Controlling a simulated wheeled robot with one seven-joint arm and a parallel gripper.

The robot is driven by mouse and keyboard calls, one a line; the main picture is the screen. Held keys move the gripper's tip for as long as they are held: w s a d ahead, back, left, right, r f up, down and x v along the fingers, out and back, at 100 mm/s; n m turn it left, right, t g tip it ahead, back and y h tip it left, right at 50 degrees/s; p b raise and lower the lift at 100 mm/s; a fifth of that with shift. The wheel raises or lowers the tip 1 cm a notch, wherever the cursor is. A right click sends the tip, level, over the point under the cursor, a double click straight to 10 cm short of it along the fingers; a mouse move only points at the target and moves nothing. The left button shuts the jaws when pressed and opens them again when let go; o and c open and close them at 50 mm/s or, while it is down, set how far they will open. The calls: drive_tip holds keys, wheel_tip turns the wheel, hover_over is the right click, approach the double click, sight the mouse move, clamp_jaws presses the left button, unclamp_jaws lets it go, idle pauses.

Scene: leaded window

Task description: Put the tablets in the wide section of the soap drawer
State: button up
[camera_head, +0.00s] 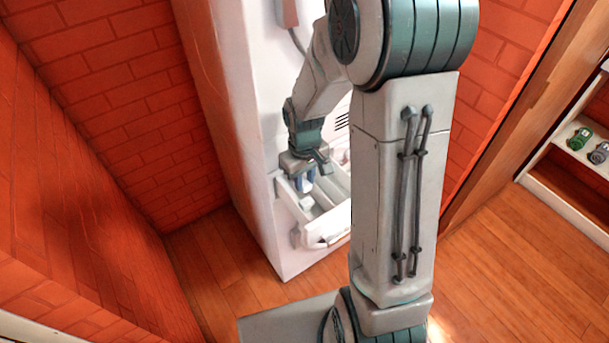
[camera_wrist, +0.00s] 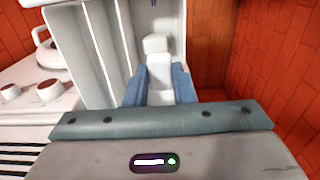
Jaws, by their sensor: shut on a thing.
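The soap drawer (camera_head: 330,238) is pulled out from a tall white machine and is split by dividers into long sections. In the wrist view the drawer (camera_wrist: 83,50) has narrower sections at the left and a wider one at the right. My gripper (camera_head: 306,181) points down over the drawer's left part in the head view. In the wrist view my gripper (camera_wrist: 158,74) has its blue fingers on either side of a white tablet (camera_wrist: 160,88), over the wider section. Another white block-like shape (camera_wrist: 155,43) shows just beyond it; I cannot tell whether it is a separate tablet.
The white machine (camera_head: 250,120) stands against red brick walls. Its front with round knobs (camera_wrist: 50,89) lies left of the drawer in the wrist view. A shelf (camera_head: 565,158) with small green and grey objects stands at the far right. The wooden floor (camera_head: 500,270) is clear.

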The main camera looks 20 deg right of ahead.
sight(305, 182)
wheel_tip(305, 182, down, 2)
drive_tip(key=shift+f+b, duration=0.25)
drive_tip(key=shift+b, duration=0.35)
drive_tip(key=o, duration=1)
drive_tip(key=shift+o, duration=0.2)
drive_tip(key=shift+r, duration=0.15)
wheel_tip(305, 182, up, 14)
drive_tip(key=shift+p, duration=0.3)
drive_tip(key=shift+f, duration=0.2)
drive_tip(key=s+r+m+t, duration=0.1)
drive_tip(key=s+m, duration=0.1)
drive_tip(key=s, duration=0.5)
drive_tip(key=s+r+m+t, duration=0.1)
drive_tip(key=s+r+m, duration=0.1)
drive_tip(key=s, duration=0.5)
drive_tip(key=shift+r+t, duration=0.25)
drive_tip(key=shift+t, duration=0.15)
